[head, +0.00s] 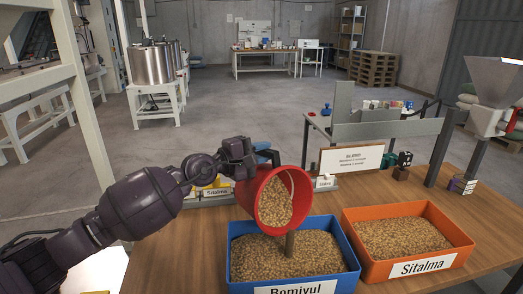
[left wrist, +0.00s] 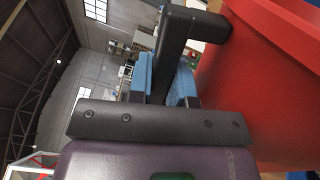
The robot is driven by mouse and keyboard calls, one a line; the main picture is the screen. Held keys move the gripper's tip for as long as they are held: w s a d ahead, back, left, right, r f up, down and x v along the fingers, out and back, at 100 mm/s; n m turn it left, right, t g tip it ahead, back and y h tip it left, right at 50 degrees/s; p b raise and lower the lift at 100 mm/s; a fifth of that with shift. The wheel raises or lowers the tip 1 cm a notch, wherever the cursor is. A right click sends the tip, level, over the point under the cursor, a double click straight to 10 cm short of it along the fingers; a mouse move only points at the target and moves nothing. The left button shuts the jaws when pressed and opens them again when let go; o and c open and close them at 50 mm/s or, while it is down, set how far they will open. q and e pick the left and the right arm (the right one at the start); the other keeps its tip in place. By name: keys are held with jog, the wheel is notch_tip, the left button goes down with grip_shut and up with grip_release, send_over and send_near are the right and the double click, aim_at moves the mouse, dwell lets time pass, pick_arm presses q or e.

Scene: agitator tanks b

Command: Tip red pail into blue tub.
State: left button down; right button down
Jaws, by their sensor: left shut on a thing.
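The red pail (head: 250,197) is tipped over the blue tub (head: 347,254), its mouth facing the camera and down. Tan pellets (head: 275,204) lie inside the pail, and a brown stream (head: 290,243) runs from its lower lip to the pellets in the tub. The tub's label reads "Romiyul". My left gripper (head: 262,155) is at the pail's upper back side. In the left wrist view its blue-padded fingers (left wrist: 166,85) are shut on a dark handle beside the red pail wall (left wrist: 255,80). The pail's underside is hidden. My right gripper is not in view.
An orange tub (head: 462,240) labelled "Sitalma", full of pellets, stands right of the blue tub on the wooden table (head: 170,262). A white sign (head: 351,160) and a grey bench (head: 385,130) stand behind. A hopper (head: 492,85) is at the right.

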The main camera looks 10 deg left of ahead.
aim_at(269, 157)
pick_arm(q)
jog(key=shift+s+d+r+m+p, duration=0.2)
jog(key=shift+s+d+m+p, duration=0.15)
jog(key=shift+s+m, duration=0.05)
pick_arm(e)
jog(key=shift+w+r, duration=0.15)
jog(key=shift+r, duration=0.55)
pick_arm(q)
jog(key=shift+s+d+f, duration=0.1)
jog(key=shift+f, duration=0.05)
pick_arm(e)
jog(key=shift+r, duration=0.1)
pick_arm(q)
jog(key=shift+s+d+m+p, duration=0.45)
jog(key=shift+s+m+p, duration=0.05)
jog(key=shift+p, duration=0.2)
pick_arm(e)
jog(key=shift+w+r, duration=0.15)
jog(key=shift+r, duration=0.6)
pick_arm(q)
jog(key=shift+s+d+f, duration=0.1)
jog(key=shift+s+f, duration=0.05)
jog(key=shift+s, duration=0.05)
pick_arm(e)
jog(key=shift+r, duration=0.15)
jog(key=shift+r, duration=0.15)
